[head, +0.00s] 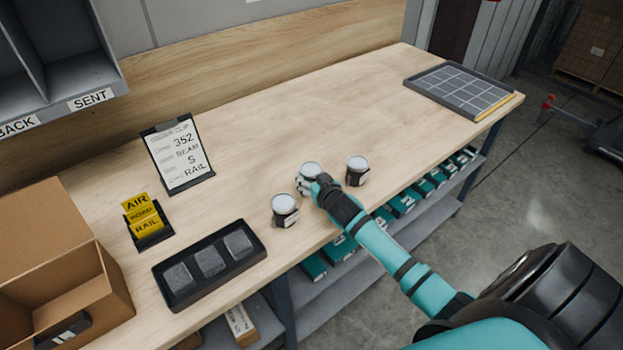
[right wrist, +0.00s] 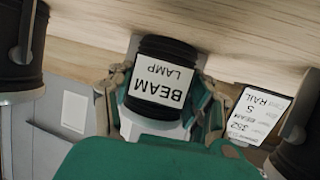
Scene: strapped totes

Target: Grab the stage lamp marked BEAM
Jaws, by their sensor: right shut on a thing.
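Three small stage lamps with pale round tops stand in a row on the wooden workbench. The middle lamp (head: 310,170) is at my right gripper (head: 308,186). In the right wrist view this lamp (right wrist: 158,85) shows a white label reading BEAM LAMP, upside down in the picture. The right gripper's fingers (right wrist: 160,103) are shut on it from both sides. The left lamp (head: 285,210) and the right lamp (head: 357,171) stand close on either side; I cannot read their labels. My left gripper is not in view.
An order card (head: 180,155) reads 352, BEAM, 5, RAIL. Yellow tags (head: 142,214), a black tray (head: 210,262) with dark blocks and an open cardboard box (head: 100,280) are on the left. A gridded tray (head: 460,90) lies far right. The bench's back middle is clear.

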